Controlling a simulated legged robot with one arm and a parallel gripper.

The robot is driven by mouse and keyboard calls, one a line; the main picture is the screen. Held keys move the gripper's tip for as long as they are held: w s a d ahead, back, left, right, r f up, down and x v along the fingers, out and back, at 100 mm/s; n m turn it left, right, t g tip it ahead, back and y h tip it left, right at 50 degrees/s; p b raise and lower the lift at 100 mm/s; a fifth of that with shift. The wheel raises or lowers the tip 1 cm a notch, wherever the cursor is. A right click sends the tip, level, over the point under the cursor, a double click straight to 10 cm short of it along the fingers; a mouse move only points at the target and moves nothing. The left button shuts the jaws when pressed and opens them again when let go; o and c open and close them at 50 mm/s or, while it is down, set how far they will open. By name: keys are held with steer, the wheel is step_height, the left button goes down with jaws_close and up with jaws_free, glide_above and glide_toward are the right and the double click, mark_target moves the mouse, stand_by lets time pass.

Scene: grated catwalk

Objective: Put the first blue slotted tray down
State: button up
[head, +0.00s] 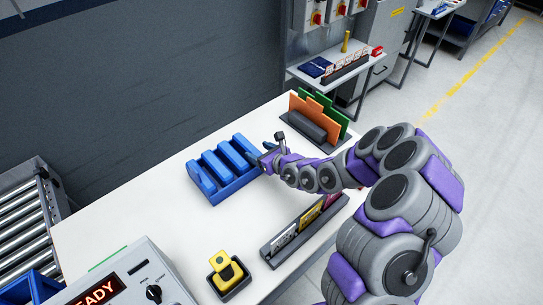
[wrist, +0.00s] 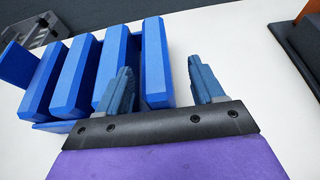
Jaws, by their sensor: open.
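The blue slotted tray (head: 222,168) rests on the white table, with several upright blue dividers and slots between them. My gripper (head: 266,158) is at the tray's right end. In the wrist view, the tray (wrist: 68,82) fills the left half, and its rightmost blue wall (wrist: 157,60) shows between the two fingers of my open gripper (wrist: 163,82). The left finger overlaps the dividers in the picture. The right finger has bare white table behind it. I cannot tell whether either finger touches the tray.
On the white table (head: 130,215) stand an orange-and-green panel rack (head: 318,112), a dark holder with coloured cards (head: 303,228), a yellow item in a black base (head: 228,270) and a "READY" device (head: 125,280). A roller conveyor (head: 22,220) lies left. Bare table surrounds the tray's front.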

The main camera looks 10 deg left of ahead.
steer(key=p+v, duration=0.1)
steer(key=v, duration=0.7)
steer(key=shift+a+f, duration=0.1)
steer(key=shift+f, duration=0.05)
stand_by(0.4)
